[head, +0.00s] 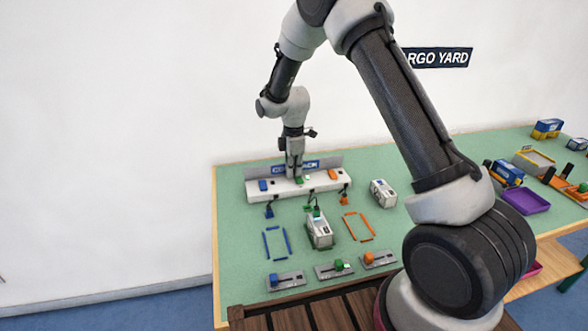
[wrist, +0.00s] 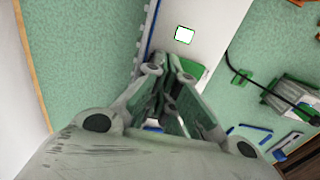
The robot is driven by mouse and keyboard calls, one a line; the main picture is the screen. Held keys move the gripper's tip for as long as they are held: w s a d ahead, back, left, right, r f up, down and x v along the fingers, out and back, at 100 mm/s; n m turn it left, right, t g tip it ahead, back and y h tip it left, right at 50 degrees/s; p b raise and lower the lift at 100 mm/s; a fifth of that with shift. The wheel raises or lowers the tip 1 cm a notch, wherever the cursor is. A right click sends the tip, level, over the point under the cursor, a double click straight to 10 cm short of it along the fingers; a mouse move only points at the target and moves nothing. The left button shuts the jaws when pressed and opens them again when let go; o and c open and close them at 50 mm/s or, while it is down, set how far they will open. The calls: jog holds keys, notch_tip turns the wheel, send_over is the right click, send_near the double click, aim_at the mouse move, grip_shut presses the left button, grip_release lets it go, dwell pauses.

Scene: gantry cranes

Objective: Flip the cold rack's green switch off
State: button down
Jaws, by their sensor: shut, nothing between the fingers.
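The cold rack (head: 260,194) is a long white bar at the back of the green table, with blue, green and orange switches and a blue sign partly hidden by my arm. The green switch (head: 299,180) is in the middle, mostly hidden behind my gripper. My gripper (head: 295,176) points down at it, shut and empty; I cannot tell whether it touches. In the wrist view the shut fingertips (wrist: 177,82) are over the white rack surface (wrist: 212,18), beside a green patch partly hidden by the fingers. A bright white square with a green border (wrist: 184,35) is close by.
Blue (head: 263,185) and orange (head: 333,174) switches flank the green one. Cabled plugs hang at the rack's front. A grey-white container (head: 320,232) stands before it with the green plug at its top. Slider levers (head: 334,269) line the near edge. Another container (head: 383,193) stands right.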

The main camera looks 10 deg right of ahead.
aim_at(294, 178)
jog(key=shift+r, duration=0.1)
jog(key=shift+r, duration=0.7)
jog(key=shift+r, duration=0.1)
notch_tip(294, 178, up, 12)
dwell(0.5)
